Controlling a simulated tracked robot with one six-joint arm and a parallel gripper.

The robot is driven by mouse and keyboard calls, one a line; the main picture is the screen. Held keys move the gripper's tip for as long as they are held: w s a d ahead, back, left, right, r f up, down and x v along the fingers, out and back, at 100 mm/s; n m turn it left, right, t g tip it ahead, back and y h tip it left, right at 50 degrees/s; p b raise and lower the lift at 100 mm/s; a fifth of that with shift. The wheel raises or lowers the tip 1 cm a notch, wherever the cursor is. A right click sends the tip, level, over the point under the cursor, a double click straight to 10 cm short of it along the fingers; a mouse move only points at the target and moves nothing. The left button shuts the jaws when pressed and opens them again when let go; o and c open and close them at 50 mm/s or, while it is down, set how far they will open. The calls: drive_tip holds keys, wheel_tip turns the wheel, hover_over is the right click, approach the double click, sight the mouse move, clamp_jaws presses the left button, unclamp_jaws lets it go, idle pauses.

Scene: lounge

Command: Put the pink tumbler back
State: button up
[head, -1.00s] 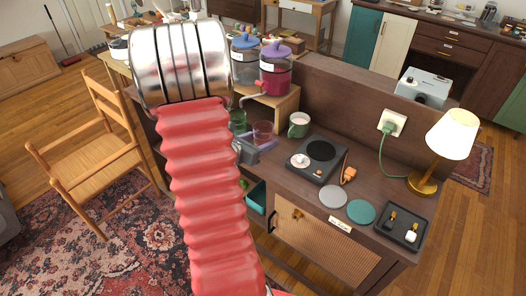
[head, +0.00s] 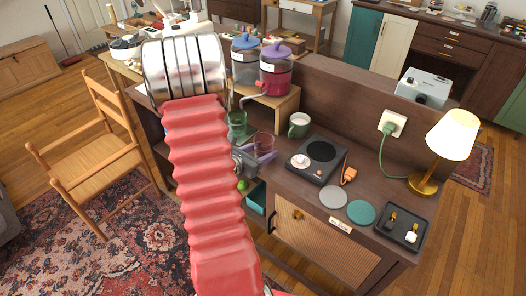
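The pink tumbler (head: 264,143) is a small see-through cup, upright, over the near-left part of the dark wooden counter (head: 300,185). My gripper (head: 262,155), grey with purple fingers, is around its lower part and looks shut on it. The red ribbed arm sleeve hides part of the gripper's left side. I cannot tell the exact gap between the tumbler and the counter. A green glass (head: 237,124) stands just behind and left of the tumbler.
A wooden riser (head: 285,103) carries a blue-lidded jar (head: 246,62) and a purple-lidded jar (head: 276,70).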

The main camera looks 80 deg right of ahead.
idle(0.3)
drive_tip(key=o, duration=1.2)
drive_tip(key=shift+f, duration=0.15)
drive_tip(key=shift+o, duration=0.2)
drive_tip(key=v, duration=1.2)
drive_tip(key=shift+w, duration=0.1)
